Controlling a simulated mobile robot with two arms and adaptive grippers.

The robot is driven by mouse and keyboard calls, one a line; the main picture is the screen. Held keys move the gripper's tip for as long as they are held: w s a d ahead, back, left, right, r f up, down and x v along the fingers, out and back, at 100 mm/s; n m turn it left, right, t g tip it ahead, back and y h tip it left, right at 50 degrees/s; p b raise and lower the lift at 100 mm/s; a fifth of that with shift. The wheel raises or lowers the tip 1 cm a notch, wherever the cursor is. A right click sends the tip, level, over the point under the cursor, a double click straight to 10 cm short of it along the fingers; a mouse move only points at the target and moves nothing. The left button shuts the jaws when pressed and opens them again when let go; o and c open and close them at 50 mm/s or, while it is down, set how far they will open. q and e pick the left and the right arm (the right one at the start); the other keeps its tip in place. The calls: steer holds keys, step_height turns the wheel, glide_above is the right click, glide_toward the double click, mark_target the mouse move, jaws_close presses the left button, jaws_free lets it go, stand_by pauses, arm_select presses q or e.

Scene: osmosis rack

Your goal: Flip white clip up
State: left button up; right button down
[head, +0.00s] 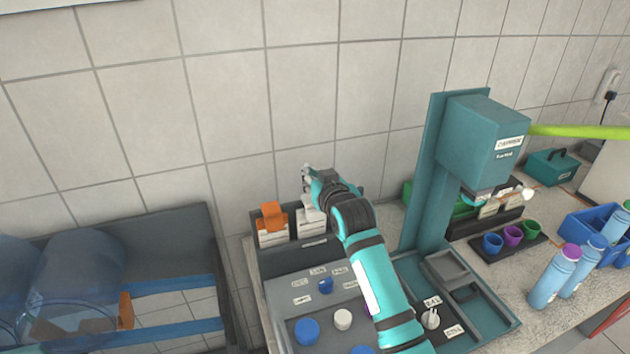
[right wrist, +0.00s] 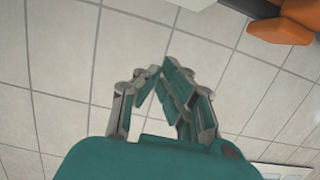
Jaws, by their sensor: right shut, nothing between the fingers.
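The white clip (head: 308,214) stands at the back of the grey rack, just right of an orange clip (head: 272,214), and my right arm partly hides it. Whether it is up or down I cannot tell. My right gripper (head: 306,177) is above and slightly behind the white clip in the head view, near the tiled wall. In the right wrist view the right gripper (right wrist: 160,72) has its fingertips together with nothing between them. The orange clip also shows there at the upper right (right wrist: 290,22). My left gripper is not in view.
Blue and white round caps (head: 306,329) sit on the rack's front panel. A teal press-like stand (head: 432,180) rises close to the right of my arm. Large blue jugs (head: 75,280) lie in a dark frame at left. Bottles (head: 553,280) stand at right.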

steer(key=shift+w+a+r+b, duration=0.1)
steer(key=shift+w+a+b, duration=0.1)
steer(key=shift+w, duration=0.3)
steer(key=shift+w+a+r+b, duration=0.1)
steer(key=shift+w+a+b, duration=0.1)
steer(key=shift+w, duration=0.25)
